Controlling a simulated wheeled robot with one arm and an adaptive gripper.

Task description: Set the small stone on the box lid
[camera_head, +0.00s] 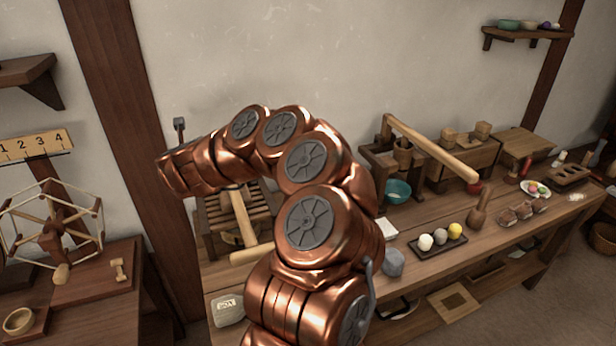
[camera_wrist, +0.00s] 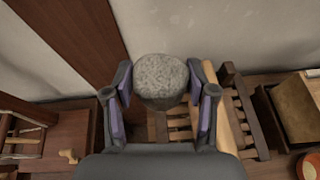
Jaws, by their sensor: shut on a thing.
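In the wrist view my gripper (camera_wrist: 161,88) is shut on a rounded grey, speckled stone (camera_wrist: 160,72), with a finger on each side of it. The stone is held above a slatted wooden rack (camera_wrist: 180,122). In the head view my copper arm reaches left over the rack (camera_head: 212,207), and the held stone cannot be made out. A flat-topped wooden box (camera_head: 525,142) stands at the back right of the bench, far from the arm's end. Another wooden box (camera_head: 463,170) beside it carries small blocks. I cannot tell which top is the box lid.
The bench (camera_head: 440,275) also holds a grey lump (camera_head: 392,262), a dark tray (camera_head: 443,247) of small rounded things, a teal bowl (camera_head: 398,191) and a pale labelled block (camera_head: 228,310). A long wooden beam (camera_head: 430,148) slants above the bench. A side table (camera_head: 90,285) stands left.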

